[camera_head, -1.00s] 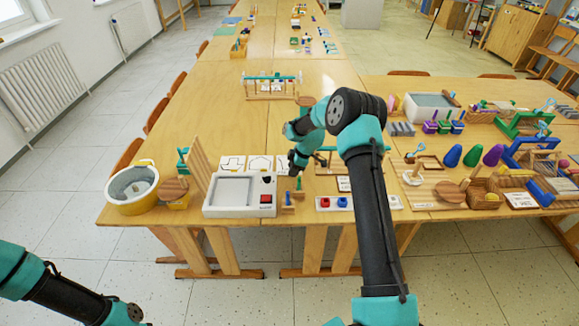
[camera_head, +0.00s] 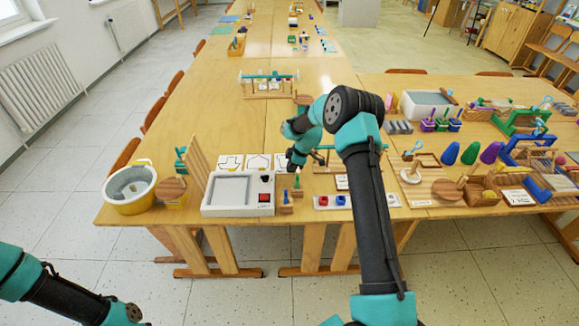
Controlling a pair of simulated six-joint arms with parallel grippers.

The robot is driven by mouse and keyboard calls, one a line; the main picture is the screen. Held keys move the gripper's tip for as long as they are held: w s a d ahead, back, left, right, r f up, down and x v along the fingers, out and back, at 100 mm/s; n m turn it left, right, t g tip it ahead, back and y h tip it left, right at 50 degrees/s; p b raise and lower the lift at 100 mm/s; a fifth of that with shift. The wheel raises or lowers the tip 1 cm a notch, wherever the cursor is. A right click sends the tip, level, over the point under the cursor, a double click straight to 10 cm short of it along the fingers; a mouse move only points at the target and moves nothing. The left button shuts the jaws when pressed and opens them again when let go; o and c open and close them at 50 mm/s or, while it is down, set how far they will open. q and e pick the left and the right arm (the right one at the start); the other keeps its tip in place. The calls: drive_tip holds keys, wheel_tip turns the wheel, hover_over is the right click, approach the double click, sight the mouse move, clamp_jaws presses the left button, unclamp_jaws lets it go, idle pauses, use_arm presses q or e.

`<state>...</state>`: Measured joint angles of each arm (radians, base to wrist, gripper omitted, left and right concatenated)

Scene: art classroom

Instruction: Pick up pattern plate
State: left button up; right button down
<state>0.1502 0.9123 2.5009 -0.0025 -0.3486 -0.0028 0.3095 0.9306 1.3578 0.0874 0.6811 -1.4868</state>
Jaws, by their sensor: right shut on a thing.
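White pattern plates with dark outlines lie in a row behind the white tray device (camera_head: 210,208). The left plate (camera_head: 230,162) and the middle plate (camera_head: 258,162) show whole. The right pattern plate (camera_head: 280,160) is partly hidden by my right gripper. My right gripper (camera_head: 291,168) points down at this plate's right edge and is shut on it; the fingertips are small and dark, and the grip itself is hard to see. My left arm shows only at the bottom left, with its gripper out of view.
A yellow-rimmed bucket (camera_head: 131,187) and an upright wooden board (camera_head: 197,163) stand left of the device. Small green-topped pieces (camera_head: 297,184) stand just in front of my right gripper. A tray with red and blue pieces (camera_head: 326,201) lies to the right.

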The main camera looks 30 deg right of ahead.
wheel_tip(320, 180, up, 18)
idle(0.5)
drive_tip(key=shift+a, duration=0.15)
idle(1.0)
